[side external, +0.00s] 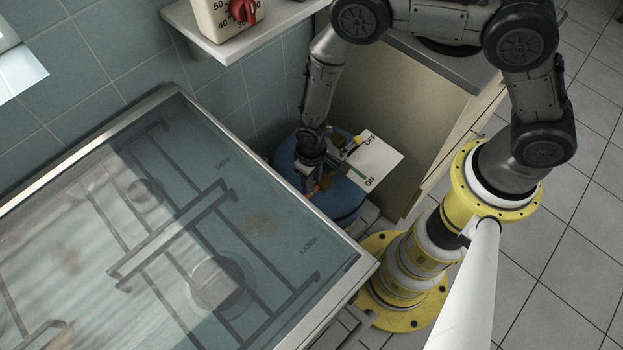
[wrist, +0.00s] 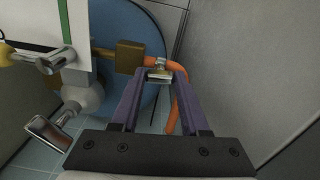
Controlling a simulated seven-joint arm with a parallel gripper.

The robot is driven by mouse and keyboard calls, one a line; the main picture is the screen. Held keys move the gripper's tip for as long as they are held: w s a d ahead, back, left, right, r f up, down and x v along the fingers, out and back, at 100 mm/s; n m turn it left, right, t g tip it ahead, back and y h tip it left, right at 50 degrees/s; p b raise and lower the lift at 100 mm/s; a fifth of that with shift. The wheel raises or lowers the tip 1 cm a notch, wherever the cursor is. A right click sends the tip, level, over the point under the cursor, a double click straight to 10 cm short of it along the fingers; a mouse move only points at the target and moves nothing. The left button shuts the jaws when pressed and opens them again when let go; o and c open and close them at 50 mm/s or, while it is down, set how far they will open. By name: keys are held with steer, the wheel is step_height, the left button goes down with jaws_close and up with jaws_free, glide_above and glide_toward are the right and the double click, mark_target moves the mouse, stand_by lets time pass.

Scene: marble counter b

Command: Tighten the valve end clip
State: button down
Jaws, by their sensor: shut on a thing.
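My gripper (wrist: 158,78) has its two purple fingers closed on a small silver metal clip (wrist: 160,66). The clip sits on the orange hose (wrist: 178,97), beside the brass valve end (wrist: 130,57). The hose bends downward past the right finger and is partly hidden behind it. In the side external view my gripper (side external: 313,180) is low above the blue gas cylinder (side external: 341,201), between the stove and the cabinet. The clip is too small to make out there.
A white ON/OFF plate (side external: 384,164) stands by the valve, with a yellow knob (side external: 358,141) near it. The glass-covered stove (side external: 262,225) is close on the left, the cabinet (side external: 400,120) on the right.

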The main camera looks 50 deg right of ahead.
mark_target(311, 183)
steer(key=m, duration=0.5)
steer(key=shift+w+r+m, duration=0.1)
steer(key=shift+m, duration=0.2)
steer(key=m, duration=0.4)
steer(key=shift+m, duration=0.4)
steer(key=shift+c, duration=2)
jaws_free()
step_height(311, 183, up, 14)
